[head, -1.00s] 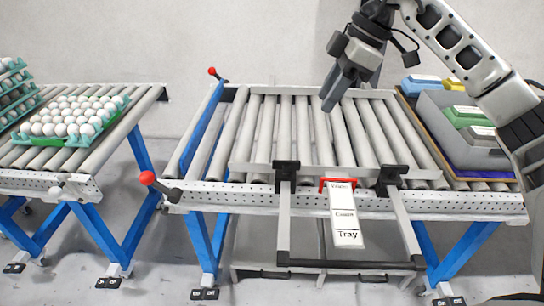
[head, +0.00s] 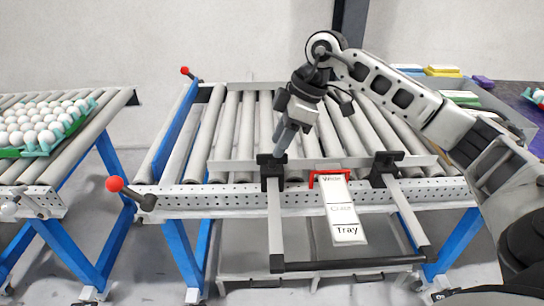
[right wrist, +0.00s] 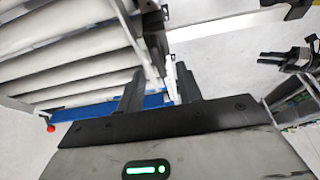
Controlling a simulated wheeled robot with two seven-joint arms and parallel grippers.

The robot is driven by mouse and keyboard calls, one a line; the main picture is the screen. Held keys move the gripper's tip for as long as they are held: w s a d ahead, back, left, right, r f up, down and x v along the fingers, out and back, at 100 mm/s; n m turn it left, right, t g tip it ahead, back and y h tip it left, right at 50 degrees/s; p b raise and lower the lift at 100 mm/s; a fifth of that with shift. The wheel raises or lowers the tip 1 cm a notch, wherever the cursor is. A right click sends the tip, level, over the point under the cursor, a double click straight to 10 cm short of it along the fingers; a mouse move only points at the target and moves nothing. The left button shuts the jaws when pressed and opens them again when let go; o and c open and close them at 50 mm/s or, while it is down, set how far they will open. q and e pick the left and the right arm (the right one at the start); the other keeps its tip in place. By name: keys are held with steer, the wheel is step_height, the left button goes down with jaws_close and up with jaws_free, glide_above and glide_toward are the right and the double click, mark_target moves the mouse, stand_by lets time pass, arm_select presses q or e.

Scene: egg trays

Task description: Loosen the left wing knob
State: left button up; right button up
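The left wing knob (head: 270,170) is a black clamp knob on the front rail of the middle roller conveyor, at the top of the left grey bar. A matching right wing knob (head: 386,168) stands to its right. My right gripper (head: 279,146) points down just above and behind the left knob, and whether it touches cannot be told. In the right wrist view its two dark fingers (right wrist: 158,88) are apart, with a pale bar showing between them. A dark gripper-like shape (right wrist: 285,60) at the upper right there may be my left gripper.
A label holder (head: 343,210) reading "Tray" hangs between the bars from a red clip. A red-tipped lever (head: 116,184) sticks out at the conveyor's left end. An egg tray (head: 45,128) lies on the left conveyor. Coloured boxes (head: 460,97) lie at the right. The middle rollers are empty.

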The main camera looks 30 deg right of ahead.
mark_target(268, 159)
steer(key=x, duration=0.5)
jaws_close()
steer(key=shift+r, duration=0.1)
